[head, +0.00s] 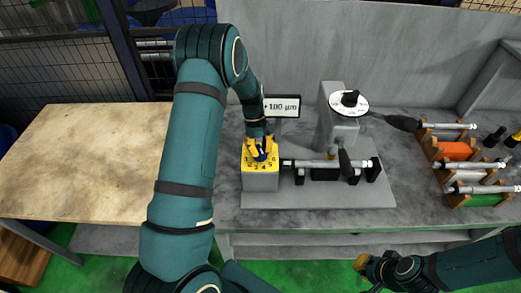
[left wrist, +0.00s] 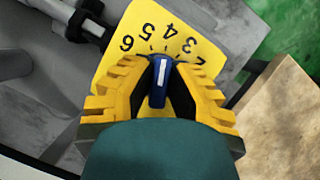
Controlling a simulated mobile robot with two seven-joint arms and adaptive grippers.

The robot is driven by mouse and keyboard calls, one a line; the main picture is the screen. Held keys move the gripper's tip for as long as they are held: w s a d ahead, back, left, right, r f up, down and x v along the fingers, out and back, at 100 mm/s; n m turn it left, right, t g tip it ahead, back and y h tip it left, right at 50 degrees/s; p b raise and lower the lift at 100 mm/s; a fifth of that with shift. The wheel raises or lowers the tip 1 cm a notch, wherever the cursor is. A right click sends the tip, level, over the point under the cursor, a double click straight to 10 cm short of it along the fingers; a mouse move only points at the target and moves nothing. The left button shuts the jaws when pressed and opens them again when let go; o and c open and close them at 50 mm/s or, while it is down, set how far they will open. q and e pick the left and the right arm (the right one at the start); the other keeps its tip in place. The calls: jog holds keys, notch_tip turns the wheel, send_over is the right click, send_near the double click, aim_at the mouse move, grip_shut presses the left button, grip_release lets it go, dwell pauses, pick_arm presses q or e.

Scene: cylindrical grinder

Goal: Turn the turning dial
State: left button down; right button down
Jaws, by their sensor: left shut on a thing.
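The turning dial (left wrist: 158,82) is a blue knob with a white pointer line on a yellow plate (left wrist: 150,22) printed with black numbers. In the head view the yellow plate (head: 249,181) tops a grey block at the left end of the small grinder. My left gripper (head: 261,145) comes down from above onto the dial. In the left wrist view its yellow fingers (left wrist: 158,92) sit on both sides of the knob, shut on it. The white line points up toward the numbers. My right gripper (head: 374,267) is low at the front, away from the grinder; its finger opening is unclear.
A sign (head: 282,106) reading +100 µm stands behind the dial. A white round dial with a black knob (head: 349,99) tops the grey grinder head (head: 338,122). Wooden racks (head: 463,150) with shafts stand at the right. The wooden table (head: 85,155) at left is bare.

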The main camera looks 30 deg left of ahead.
pick_arm(q)
jog(key=shift+f+m, duration=0.1)
jog(key=shift+m, duration=0.6)
jog(key=shift+s+g, duration=0.1)
jog(key=shift+g, duration=0.2)
jog(key=c, duration=0.9)
grip_release()
jog(key=shift+c, duration=0.2)
jog(key=v, duration=1.2)
jog(key=shift+d, duration=0.2)
jog(key=shift+s, duration=0.1)
